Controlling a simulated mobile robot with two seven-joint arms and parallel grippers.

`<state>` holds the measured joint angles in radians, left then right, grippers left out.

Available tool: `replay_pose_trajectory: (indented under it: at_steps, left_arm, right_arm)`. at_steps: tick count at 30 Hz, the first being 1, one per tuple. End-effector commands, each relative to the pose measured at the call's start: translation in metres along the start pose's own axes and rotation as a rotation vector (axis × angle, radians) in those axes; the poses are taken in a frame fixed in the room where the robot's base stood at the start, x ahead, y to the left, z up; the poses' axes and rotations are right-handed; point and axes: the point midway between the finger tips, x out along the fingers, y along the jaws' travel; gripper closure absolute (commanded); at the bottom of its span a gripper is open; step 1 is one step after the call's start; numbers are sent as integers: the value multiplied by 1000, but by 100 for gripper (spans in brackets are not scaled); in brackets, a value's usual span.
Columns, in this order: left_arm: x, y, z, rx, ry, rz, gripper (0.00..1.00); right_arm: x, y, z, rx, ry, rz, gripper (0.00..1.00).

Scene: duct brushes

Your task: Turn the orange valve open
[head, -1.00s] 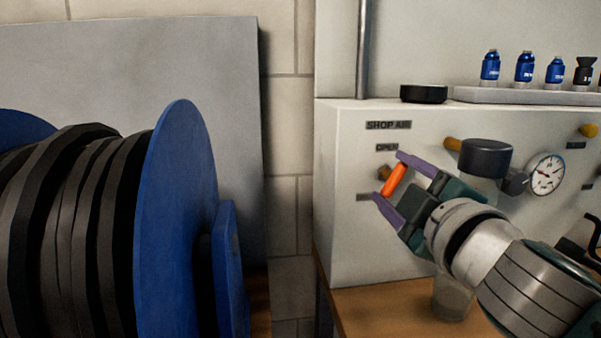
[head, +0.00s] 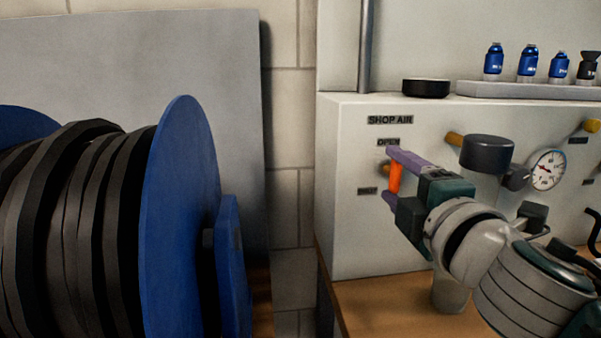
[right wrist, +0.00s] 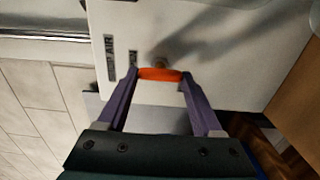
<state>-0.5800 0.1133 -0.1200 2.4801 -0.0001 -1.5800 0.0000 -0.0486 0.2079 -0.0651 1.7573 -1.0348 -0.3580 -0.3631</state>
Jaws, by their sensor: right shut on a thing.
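The orange valve handle (head: 395,178) is on the front of the white shop air panel (head: 345,235), just below the "OPEN" label (head: 388,142). It stands close to upright in the head view. My right gripper (head: 390,174) is shut on the handle, with one purple finger above it and one below. In the right wrist view the handle (right wrist: 160,74) spans between the two fingertips, in front of its round stem (right wrist: 160,62). My left gripper is not in view.
A dark round regulator (head: 487,154) and a pressure gauge (head: 547,170) sit right of the valve. A shelf of blue bottles (head: 528,62) and a black puck (head: 426,86) are above. A large blue reel (head: 180,210) fills the left.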

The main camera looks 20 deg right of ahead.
Motion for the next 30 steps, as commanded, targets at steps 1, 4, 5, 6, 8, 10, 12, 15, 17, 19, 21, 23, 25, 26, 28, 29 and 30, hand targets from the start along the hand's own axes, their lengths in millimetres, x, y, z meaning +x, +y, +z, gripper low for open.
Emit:
replay_pose_trajectory:
  at_steps: [1, 4, 5, 6, 8, 10, 12, 15, 17, 19, 21, 23, 25, 26, 28, 29, 30]
  left_arm:
    - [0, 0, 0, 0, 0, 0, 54]
    - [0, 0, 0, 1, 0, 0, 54]
    - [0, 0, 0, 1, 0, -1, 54]
    - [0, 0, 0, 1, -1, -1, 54]
    - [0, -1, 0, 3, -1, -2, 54]
    - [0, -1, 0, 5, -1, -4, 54]
    - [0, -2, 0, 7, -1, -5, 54]
    - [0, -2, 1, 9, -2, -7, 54]
    - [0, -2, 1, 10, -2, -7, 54]
    - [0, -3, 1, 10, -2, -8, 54]
    - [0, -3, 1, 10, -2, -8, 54]
    - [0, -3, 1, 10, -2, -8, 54]
    - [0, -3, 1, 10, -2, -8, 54]
    - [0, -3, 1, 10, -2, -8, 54]
    - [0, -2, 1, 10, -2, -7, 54]
    - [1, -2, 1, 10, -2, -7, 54]
    - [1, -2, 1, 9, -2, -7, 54]
  right_arm:
    - [0, 0, 0, -7, 2, 2, 88]
    - [0, 0, 0, -8, 2, 2, 88]
    - [0, 0, 0, -8, 2, 2, 88]
    - [0, 0, 0, -8, 2, 2, 88]
    - [0, 0, 0, -8, 1, 2, 88]
    - [0, 0, 0, -8, 1, 2, 30]
    - [0, 0, 0, -7, 1, 1, 22]
    - [0, 0, 0, -6, 1, 1, 11]
    - [0, 0, 0, -5, 1, 1, 5]
    - [0, 0, 0, -5, 1, 1, 3]
    - [0, 0, 0, -4, 1, 0, 3]
    - [0, 0, 0, -4, 0, 0, 3]
    - [-1, 0, 0, -4, 1, 0, 3]
    - [-2, 0, 0, -4, 1, 0, 3]
    - [-7, -1, 0, -3, 1, -1, 3]
    - [-10, -1, 0, -3, 1, -1, 3]
    - [-16, -1, 0, -2, 2, -1, 3]
